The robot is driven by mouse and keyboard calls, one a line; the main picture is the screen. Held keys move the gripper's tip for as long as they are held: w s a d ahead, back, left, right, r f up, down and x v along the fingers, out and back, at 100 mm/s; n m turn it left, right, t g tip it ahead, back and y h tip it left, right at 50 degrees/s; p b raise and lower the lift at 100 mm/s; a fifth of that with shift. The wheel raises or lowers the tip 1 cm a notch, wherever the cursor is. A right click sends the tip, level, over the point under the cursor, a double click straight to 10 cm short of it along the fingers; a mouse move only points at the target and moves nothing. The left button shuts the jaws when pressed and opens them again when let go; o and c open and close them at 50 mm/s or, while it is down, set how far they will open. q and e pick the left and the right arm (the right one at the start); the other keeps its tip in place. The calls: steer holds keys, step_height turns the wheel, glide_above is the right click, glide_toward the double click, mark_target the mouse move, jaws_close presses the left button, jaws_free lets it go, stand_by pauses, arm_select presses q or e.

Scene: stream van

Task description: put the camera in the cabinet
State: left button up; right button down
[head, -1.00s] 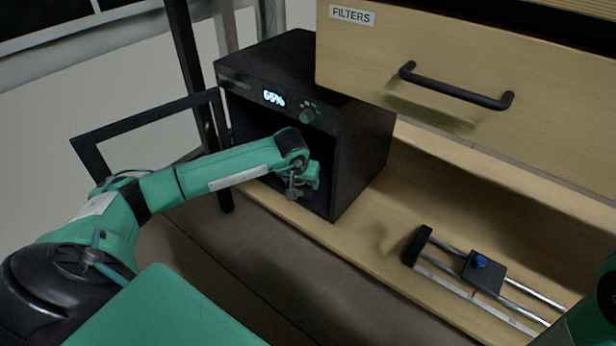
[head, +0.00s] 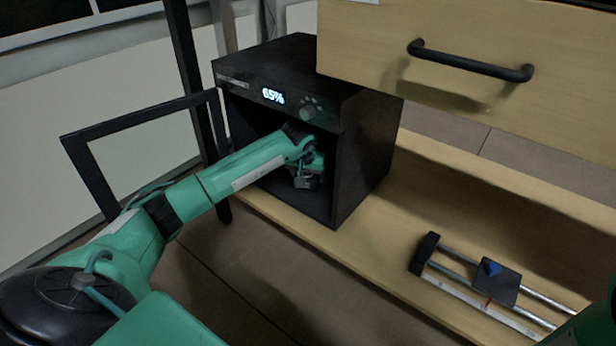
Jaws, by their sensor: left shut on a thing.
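The cabinet (head: 364,150) is a black box with a lit display reading about 65% and a knob on its top front. Its framed door (head: 140,122) stands swung open to the left. My left gripper (head: 306,180) is inside the cabinet's dark opening, near its right side. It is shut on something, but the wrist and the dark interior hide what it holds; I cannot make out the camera. Only a green part of my right arm (head: 590,325) shows at the lower right edge; its gripper is out of view.
A wooden drawer (head: 400,35) with a black handle (head: 470,62) overhangs the cabinet's right side. A slider rail with a black carriage (head: 490,282) lies on the wooden shelf (head: 385,215) at right. The shelf between cabinet and rail is clear.

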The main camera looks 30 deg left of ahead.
arm_select(q)
steer(key=o, duration=1.5)
steer(key=shift+f, duration=0.1)
